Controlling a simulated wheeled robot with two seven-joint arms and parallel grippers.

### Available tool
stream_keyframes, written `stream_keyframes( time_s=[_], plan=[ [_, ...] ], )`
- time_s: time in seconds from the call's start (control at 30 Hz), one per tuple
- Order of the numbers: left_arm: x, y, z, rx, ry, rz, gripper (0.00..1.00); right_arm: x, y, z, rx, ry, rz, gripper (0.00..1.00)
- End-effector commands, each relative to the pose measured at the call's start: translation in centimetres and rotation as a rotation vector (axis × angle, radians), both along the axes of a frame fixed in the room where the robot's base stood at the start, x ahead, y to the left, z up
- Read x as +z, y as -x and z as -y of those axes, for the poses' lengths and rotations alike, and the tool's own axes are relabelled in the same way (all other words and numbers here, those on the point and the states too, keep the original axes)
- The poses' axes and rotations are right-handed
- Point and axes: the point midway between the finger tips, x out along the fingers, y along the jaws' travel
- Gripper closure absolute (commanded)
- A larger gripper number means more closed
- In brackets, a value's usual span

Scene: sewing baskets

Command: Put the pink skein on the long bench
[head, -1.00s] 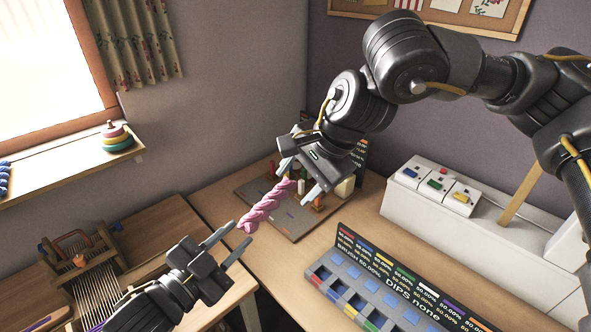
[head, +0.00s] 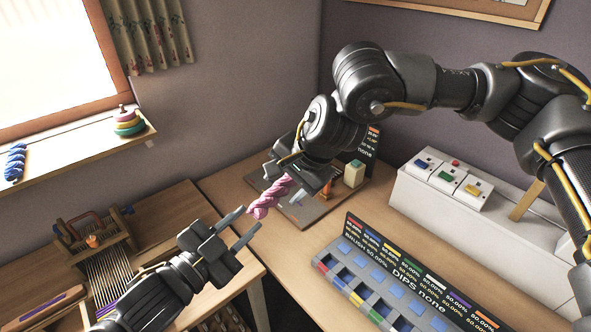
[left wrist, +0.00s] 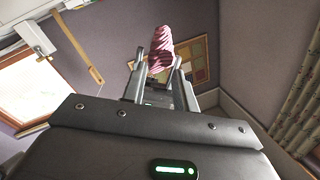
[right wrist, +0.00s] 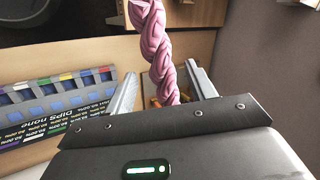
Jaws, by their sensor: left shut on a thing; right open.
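The pink skein (head: 268,199) is a twisted hank held in the air, slanting between my two grippers. My left gripper (head: 251,217) is shut on its lower end; in the left wrist view the skein (left wrist: 161,42) rises from between the fingertips. My right gripper (head: 284,183) is open at the upper end. In the right wrist view its fingers stand apart on either side of the skein (right wrist: 158,45), with gaps showing. Two wooden worktops show, a left one with a loom (head: 160,212) and a right one (head: 290,252); I cannot tell which is the long bench.
A labelled colour rack (head: 390,270) stands on the right worktop, and a grey board (head: 300,212) with small items lies behind the skein. A white unit with switches (head: 470,220) is at right.

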Motion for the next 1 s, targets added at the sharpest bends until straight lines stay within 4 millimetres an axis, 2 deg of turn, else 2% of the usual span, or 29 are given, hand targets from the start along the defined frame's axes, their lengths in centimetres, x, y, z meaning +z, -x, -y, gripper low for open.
stream_keyframes(
  time_s=[0.2,0.57,0.93,0.97,1.0],
  plan=[
    [0.0,0.0,0.0,0.0,0.001,0.001,0.93,-1.8,-0.7,-0.8,-0.001,0.0,0.0,0.45],
    [0.0,0.0,0.0,0.0,0.001,0.001,0.93,-2.1,-0.8,-1.0,0.0,-0.001,0.001,0.45],
    [0.0,0.0,0.0,0.0,0.001,0.001,0.93,-2.1,-0.8,-1.0,0.0,-0.001,0.001,0.93],
    [0.0,0.0,0.0,0.0,0.001,0.001,0.67,-2.1,-0.8,-1.0,0.0,-0.001,0.001,0.97],
    [0.0,0.0,0.0,0.0,0.001,0.001,0.62,-2.1,-0.8,-1.0,0.0,-0.001,0.001,0.97]
  ],
)
